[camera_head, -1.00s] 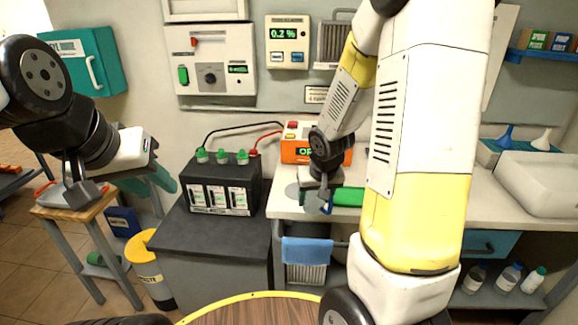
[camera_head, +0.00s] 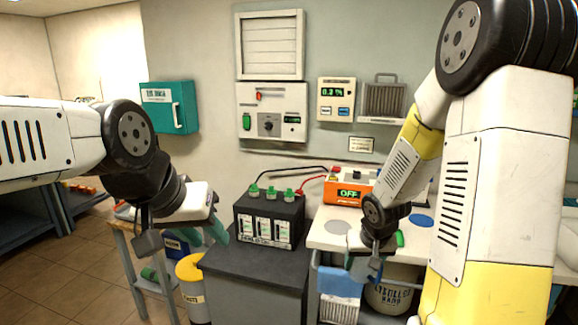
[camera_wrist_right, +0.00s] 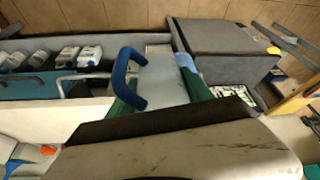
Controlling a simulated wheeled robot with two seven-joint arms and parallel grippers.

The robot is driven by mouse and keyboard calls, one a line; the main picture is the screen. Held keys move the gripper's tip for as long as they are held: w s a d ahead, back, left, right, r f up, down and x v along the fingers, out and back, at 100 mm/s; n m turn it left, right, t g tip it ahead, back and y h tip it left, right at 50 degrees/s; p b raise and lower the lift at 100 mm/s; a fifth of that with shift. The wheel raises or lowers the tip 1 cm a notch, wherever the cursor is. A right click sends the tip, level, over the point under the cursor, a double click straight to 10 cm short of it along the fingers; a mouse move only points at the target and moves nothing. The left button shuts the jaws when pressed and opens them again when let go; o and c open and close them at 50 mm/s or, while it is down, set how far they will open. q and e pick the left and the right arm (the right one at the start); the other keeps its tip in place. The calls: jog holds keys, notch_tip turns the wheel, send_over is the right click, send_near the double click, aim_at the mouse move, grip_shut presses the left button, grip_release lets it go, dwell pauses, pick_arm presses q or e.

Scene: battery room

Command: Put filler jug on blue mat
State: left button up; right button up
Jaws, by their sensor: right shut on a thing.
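The filler jug (camera_wrist_right: 126,80) shows as a blue handle loop in the right wrist view, close in front of my gripper. Most of its body is hidden. In the head view a small blue part of it shows at my right gripper (camera_head: 371,262), which is shut on it near the bench's front edge. A green piece shows just behind that gripper; I cannot tell whether it belongs to the jug. The round blue mat (camera_head: 421,220) lies flat on the white bench, to the right of and behind that gripper. My left gripper (camera_head: 150,242) is at the left, its fingers unclear.
A black battery (camera_head: 268,220) with cables stands on a dark cabinet to the left.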

jog(key=w+a+f, duration=0.2)
jog(key=a+f, duration=0.2)
jog(key=f, duration=0.2)
dwell(0.3)
jog(key=shift+f, duration=0.1)
